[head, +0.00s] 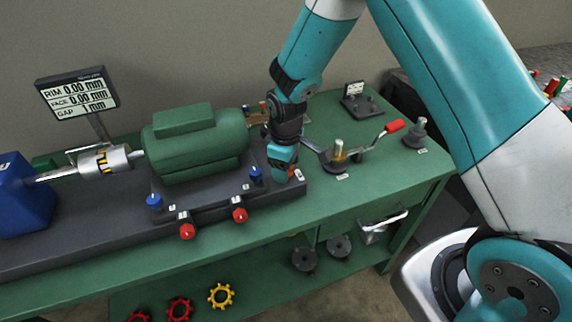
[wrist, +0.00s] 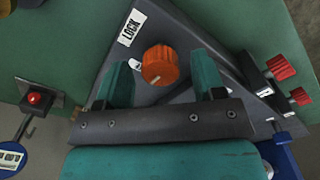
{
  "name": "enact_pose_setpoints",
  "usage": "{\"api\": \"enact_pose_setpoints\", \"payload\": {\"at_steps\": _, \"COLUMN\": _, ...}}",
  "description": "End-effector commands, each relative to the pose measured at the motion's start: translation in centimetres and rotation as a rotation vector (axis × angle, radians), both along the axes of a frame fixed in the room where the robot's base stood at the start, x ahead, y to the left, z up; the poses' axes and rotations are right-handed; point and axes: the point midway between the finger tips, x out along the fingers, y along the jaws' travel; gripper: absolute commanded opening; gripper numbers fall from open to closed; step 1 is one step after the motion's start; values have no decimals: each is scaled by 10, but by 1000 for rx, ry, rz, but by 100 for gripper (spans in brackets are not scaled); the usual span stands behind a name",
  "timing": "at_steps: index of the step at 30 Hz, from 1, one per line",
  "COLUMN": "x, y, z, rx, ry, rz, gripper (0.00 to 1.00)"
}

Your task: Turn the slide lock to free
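The slide lock is an orange ribbed knob (wrist: 160,65) on a dark grey plate (wrist: 180,25) in the wrist view. A white "LOCK" label (wrist: 131,27) lies above and left of it. A small white mark (wrist: 135,65) sits at the knob's left edge, partly behind a finger. My gripper (wrist: 163,72) is open, with one teal finger on each side of the knob and gaps showing on both sides. In the head view my gripper (head: 283,168) points down at the base's right end and mostly hides the knob there.
A green motor (head: 195,145) stands left of my gripper, with blue knobs (head: 255,174) and red knobs (head: 239,215) close by. A red-handled crank (head: 393,126) is to the right. A display (head: 78,92) reads rim 0.00, face 0.00, gap 1 mm.

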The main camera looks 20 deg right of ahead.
Motion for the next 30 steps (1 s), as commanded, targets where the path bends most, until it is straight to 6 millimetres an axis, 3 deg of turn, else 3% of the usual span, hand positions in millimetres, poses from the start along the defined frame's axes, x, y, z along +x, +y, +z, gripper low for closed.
{"api": "enact_pose_setpoints", "payload": {"at_steps": 7, "x": 0, "y": 0, "z": 1, "rx": 1, "ry": -1, "rz": 0, "gripper": 63}}
{"api": "enact_pose_setpoints", "payload": {"at_steps": 11, "x": 1, "y": 1, "z": 11, "rx": 1, "ry": -3, "rz": 0, "gripper": 63}}
{"api": "enact_pose_setpoints", "payload": {"at_steps": 14, "x": 1, "y": 1, "z": 29, "rx": 2, "ry": -5, "rz": -1, "gripper": 63}}
{"api": "enact_pose_setpoints", "payload": {"at_steps": 24, "x": 1, "y": 0, "z": 115, "rx": 2, "ry": -6, "rz": -1, "gripper": 63}}
{"api": "enact_pose_setpoints", "payload": {"at_steps": 30, "x": 0, "y": 0, "z": 154, "rx": 1, "ry": -4, "rz": -1, "gripper": 63}}
